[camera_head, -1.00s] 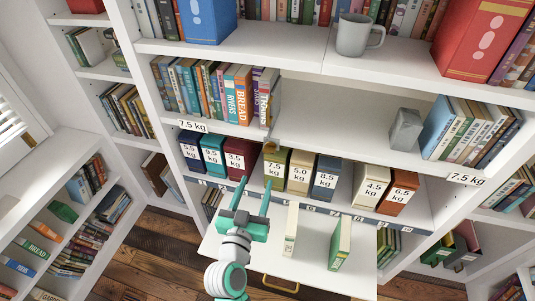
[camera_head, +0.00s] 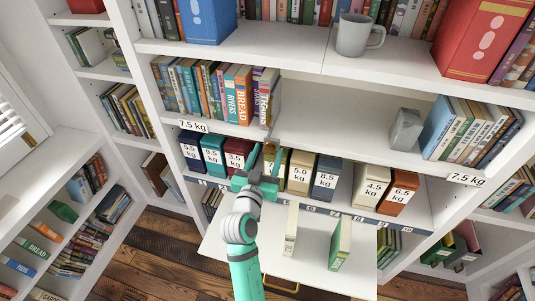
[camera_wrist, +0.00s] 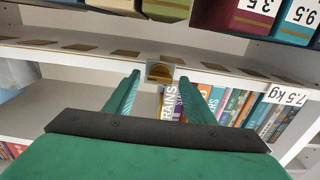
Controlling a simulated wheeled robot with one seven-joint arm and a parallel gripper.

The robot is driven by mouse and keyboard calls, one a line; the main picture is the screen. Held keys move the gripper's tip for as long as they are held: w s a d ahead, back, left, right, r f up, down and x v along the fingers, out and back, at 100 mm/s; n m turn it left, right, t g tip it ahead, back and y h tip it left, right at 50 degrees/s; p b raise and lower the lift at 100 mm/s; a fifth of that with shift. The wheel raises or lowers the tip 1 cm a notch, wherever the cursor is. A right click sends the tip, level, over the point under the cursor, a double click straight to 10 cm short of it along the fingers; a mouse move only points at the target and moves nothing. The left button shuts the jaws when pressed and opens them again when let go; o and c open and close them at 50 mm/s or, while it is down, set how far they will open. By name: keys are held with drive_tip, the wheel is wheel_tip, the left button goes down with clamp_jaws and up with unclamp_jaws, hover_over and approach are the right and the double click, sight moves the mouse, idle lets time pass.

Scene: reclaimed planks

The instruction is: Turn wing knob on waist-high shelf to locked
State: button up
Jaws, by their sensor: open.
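In the wrist view a small gold round piece (camera_wrist: 160,72) sits on a square grey plate at the shelf's front edge and appears to be the wing knob. Its wing angle and any lock marks are too small to read. My gripper (camera_wrist: 160,78) is open and empty, with one green finger on each side of the knob in this view. The fingers look apart from it. In the head view my gripper (camera_head: 269,150) is in front of the weight boxes, just below the edge of the shelf (camera_head: 330,155). I cannot make out the knob in that view.
Several labelled weight boxes (camera_head: 300,173) stand in a row under this shelf. Books (camera_head: 215,90) and a grey block (camera_head: 405,130) stand on it. Below, a white surface (camera_head: 310,255) juts out, holding two upright books (camera_head: 340,245). A mug (camera_head: 355,35) stands higher up.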

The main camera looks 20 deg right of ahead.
drive_tip(key=shift+w+d, duration=0.1)
drive_tip(key=shift+w, duration=0.05)
drive_tip(key=shift+c, duration=0.4)
drive_tip(key=c, duration=1)
